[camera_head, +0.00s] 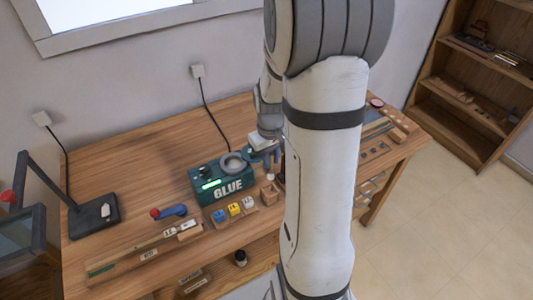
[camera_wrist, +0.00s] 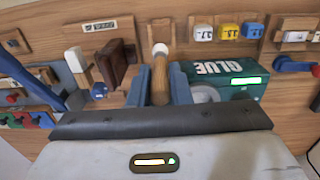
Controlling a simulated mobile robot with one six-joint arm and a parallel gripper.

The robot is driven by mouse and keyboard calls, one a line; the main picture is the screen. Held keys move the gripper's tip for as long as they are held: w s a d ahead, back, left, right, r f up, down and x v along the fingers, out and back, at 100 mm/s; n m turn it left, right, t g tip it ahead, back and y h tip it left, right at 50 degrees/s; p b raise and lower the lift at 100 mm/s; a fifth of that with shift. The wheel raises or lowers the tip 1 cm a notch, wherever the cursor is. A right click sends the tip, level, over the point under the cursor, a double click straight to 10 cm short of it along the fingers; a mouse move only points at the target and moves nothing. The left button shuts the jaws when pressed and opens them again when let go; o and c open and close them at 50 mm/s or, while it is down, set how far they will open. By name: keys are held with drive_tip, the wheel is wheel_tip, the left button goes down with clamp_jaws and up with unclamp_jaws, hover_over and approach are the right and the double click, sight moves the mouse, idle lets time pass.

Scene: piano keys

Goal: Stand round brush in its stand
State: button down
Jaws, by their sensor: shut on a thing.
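My gripper (camera_wrist: 159,82) is shut on the round brush (camera_wrist: 160,72), with one blue finger on each side of its wooden handle. The brush's white round tip (camera_wrist: 160,49) points away from my palm. In the head view my gripper (camera_head: 267,157) is over the table, and the brush's pale tip (camera_head: 269,177) shows below it. A small wooden holder (camera_head: 269,195), which looks like the stand, is just under the tip; it also shows in the wrist view (camera_wrist: 160,27) beyond the tip. The tip looks apart from the holder, but contact is hard to tell.
The green GLUE machine (camera_head: 221,182) stands close to my gripper. Labelled cubes (camera_head: 234,209) sit in a row left of the holder. A dark brown block (camera_wrist: 112,62) is near in the wrist view. A blue-handled tool (camera_head: 172,211) lies further left.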

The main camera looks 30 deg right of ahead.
sight(270, 170)
drive_tip(key=shift+f+b, duration=1.55)
drive_tip(key=shift+f, duration=0.8)
drive_tip(key=shift+a+r, duration=0.1)
drive_tip(key=shift+f+b, duration=2.5)
drive_tip(key=shift+f, duration=0.5)
idle(1.5)
idle(0.4)
drive_tip(key=c, duration=1.3)
unclamp_jaws()
drive_tip(key=shift+o, duration=0.6)
